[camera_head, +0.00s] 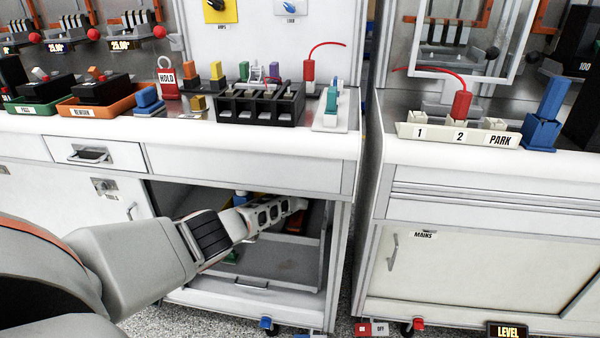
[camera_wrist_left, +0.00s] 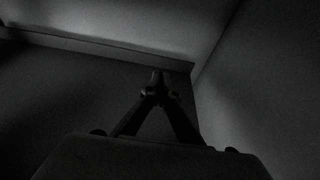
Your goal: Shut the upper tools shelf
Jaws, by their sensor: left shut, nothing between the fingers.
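The tools cabinet stands open under the left bench, and its dark inside shows past my arm. An upper shelf level (camera_head: 313,222) shows only in part behind my left gripper, with a blue item and some orange beside it; how far it is out I cannot tell. A lower grey tray (camera_head: 285,270) with a handle at its front edge shows below. My left gripper (camera_head: 300,204) reaches into the opening. In the dark left wrist view, its fingers (camera_wrist_left: 157,75) are shut and empty, tips close to a pale ledge (camera_wrist_left: 110,50); contact is unclear. My right gripper is out of view.
The bench top holds a black rack (camera_head: 262,105) and several coloured plugs. A mains cabinet (camera_head: 470,265) stands right, across a narrow gap.

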